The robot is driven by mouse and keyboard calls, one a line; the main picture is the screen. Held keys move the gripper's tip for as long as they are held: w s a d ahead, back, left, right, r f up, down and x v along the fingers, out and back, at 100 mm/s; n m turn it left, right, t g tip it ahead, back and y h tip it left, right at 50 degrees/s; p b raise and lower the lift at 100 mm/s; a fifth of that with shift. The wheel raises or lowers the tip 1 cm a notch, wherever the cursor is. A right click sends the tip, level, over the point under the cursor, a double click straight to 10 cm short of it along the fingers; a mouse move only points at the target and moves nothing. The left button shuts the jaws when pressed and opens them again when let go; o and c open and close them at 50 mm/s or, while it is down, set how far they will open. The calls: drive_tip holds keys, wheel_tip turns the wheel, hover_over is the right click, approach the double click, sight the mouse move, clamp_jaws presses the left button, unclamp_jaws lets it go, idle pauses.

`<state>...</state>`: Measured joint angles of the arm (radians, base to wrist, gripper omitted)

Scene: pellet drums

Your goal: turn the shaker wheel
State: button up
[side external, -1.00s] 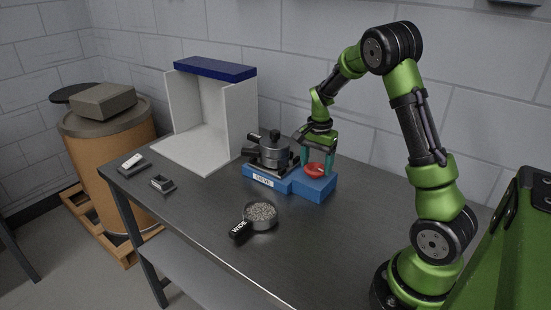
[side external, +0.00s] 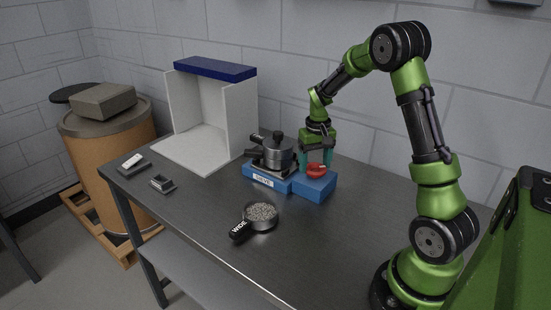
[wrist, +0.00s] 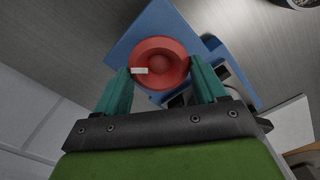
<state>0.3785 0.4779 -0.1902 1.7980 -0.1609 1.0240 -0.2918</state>
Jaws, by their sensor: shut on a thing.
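The red shaker wheel (side external: 315,170) sits on the right block of the blue sieve base (side external: 316,187). A white mark shows on the wheel in the wrist view (wrist: 160,62), on its left half. My gripper (side external: 316,165) is over the wheel from above, its teal fingers shut on the wheel from both sides. The fingers also show in the wrist view (wrist: 162,84). The metal sieve pot (side external: 276,151) with a dark lid knob stands on the left part of the base, above the SIEVE label.
A round pan of grey pellets (side external: 262,214) with a handle marked WIDE lies in front of the base. A white booth with a blue top (side external: 214,69) stands behind left. Two small trays (side external: 162,184) lie at the left. The front right of the table is clear.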

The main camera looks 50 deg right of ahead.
sight(314, 166)
drive_tip(key=n, duration=0.7)
drive_tip(key=shift+a+r, duration=0.1)
drive_tip(key=shift+a, duration=0.05)
idle(0.3)
drive_tip(key=o, duration=1)
drive_tip(key=shift+o, duration=0.2)
wheel_tip(314, 166, up, 17)
